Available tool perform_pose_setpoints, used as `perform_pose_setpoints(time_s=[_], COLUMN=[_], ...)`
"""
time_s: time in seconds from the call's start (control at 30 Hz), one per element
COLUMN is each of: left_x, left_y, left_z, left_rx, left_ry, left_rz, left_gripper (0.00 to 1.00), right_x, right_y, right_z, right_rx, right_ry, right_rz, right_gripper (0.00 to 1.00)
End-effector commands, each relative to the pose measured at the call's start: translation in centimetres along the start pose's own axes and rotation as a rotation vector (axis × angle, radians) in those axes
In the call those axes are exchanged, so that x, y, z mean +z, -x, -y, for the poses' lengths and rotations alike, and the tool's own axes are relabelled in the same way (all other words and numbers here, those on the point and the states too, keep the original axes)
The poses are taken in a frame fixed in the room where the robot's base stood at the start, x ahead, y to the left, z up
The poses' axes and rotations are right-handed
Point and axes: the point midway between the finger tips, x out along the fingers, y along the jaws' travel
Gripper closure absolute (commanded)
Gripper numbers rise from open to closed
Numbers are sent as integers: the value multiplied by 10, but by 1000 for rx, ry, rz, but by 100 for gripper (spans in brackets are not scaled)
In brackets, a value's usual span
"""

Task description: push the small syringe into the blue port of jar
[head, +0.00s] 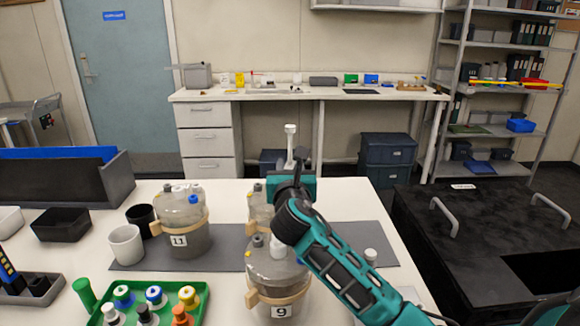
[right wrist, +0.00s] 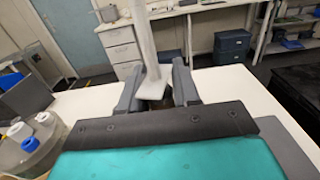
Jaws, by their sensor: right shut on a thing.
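My right gripper (head: 297,172) is raised above the mat, behind the jar numbered 9 (head: 262,272). It is shut on a white syringe (head: 290,140), which stands upright. In the right wrist view the syringe (right wrist: 147,42) rises between the fingers (right wrist: 156,90). The jar numbered 11 (head: 178,240) stands to the left, with a blue port (head: 193,199) on its lid. A third jar (head: 258,210) is partly hidden behind my right arm. A jar with blue-marked ports (right wrist: 27,143) shows at the left of the right wrist view. My left gripper is not in view.
A green tray (head: 204,293) of several capped bottles lies at the front left. A white cup (head: 126,245), a dark cup (head: 141,217) and a black bin (head: 60,226) stand left of jar 11.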

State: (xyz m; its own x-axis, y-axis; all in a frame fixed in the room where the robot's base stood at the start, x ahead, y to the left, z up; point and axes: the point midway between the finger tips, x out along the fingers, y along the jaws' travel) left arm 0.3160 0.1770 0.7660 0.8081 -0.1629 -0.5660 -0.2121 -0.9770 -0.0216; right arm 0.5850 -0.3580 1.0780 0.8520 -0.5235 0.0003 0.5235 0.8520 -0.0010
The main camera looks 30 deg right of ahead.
Motion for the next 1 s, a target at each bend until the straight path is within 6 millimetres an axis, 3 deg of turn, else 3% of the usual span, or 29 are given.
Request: perform_pose_setpoints(time_s=[0.07, 0.1, 0.4, 0.77, 1.0], left_x=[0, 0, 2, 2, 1], left_y=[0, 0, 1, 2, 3], left_z=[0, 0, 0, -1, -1], left_rx=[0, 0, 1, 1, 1], left_ry=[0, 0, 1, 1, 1], left_rz=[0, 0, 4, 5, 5], left_gripper=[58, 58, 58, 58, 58], right_x=[-1, -1, -1, 0, -1], right_y=[0, 0, 0, 7, 49], right_z=[0, 0, 0, 0, -1], right_rx=[0, 0, 0, 1, 4], right_ry=[1, 1, 0, 0, 1], right_rz=[-2, -3, -2, -1, -3], right_gripper=[100, 68, 39, 39, 39])
